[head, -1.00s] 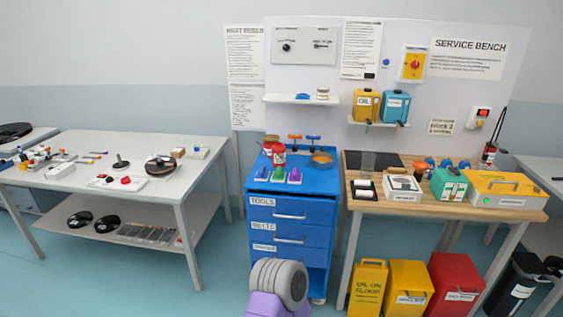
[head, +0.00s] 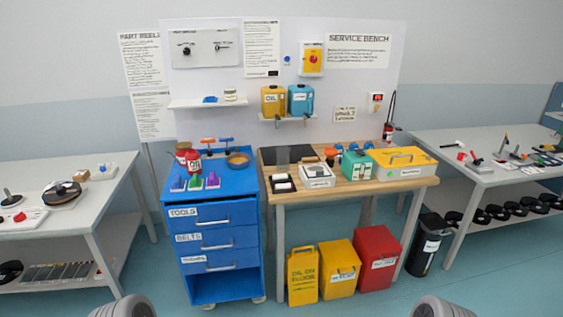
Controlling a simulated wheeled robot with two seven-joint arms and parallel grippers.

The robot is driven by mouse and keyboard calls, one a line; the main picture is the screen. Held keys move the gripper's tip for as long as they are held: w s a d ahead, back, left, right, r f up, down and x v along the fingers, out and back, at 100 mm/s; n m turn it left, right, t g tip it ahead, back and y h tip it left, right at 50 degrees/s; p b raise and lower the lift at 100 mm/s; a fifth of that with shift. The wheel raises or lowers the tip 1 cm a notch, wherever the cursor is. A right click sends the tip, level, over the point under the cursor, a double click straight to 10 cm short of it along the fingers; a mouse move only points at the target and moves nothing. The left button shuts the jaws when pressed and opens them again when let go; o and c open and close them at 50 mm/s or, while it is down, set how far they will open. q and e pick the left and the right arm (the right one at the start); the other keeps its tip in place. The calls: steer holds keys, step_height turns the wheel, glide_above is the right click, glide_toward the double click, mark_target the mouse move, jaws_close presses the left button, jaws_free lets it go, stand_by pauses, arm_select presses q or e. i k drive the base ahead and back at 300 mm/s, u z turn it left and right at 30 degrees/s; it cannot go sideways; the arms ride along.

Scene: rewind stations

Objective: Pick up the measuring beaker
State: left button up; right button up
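I cannot pick out a measuring beaker with certainty. A small pale cylindrical container (head: 230,95) stands on the white wall shelf (head: 190,104), beside a low blue item (head: 210,100); it is too small to identify. Red-and-white cans (head: 194,162) stand on top of the blue tool cabinet (head: 212,215). Neither of my grippers shows; only two grey rounded parts of my own arms appear at the bottom edge.
The wooden service bench (head: 410,183) carries a scale (head: 317,176), a green box (head: 356,166) and a yellow case (head: 402,161). Yellow and red bins (head: 377,260) stand below. Grey tables flank both sides. The floor in front is open.

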mark_target(283, 153)
steer(key=z, duration=0.25)
steer(key=i, duration=1.2)
steer(key=u, duration=0.75)
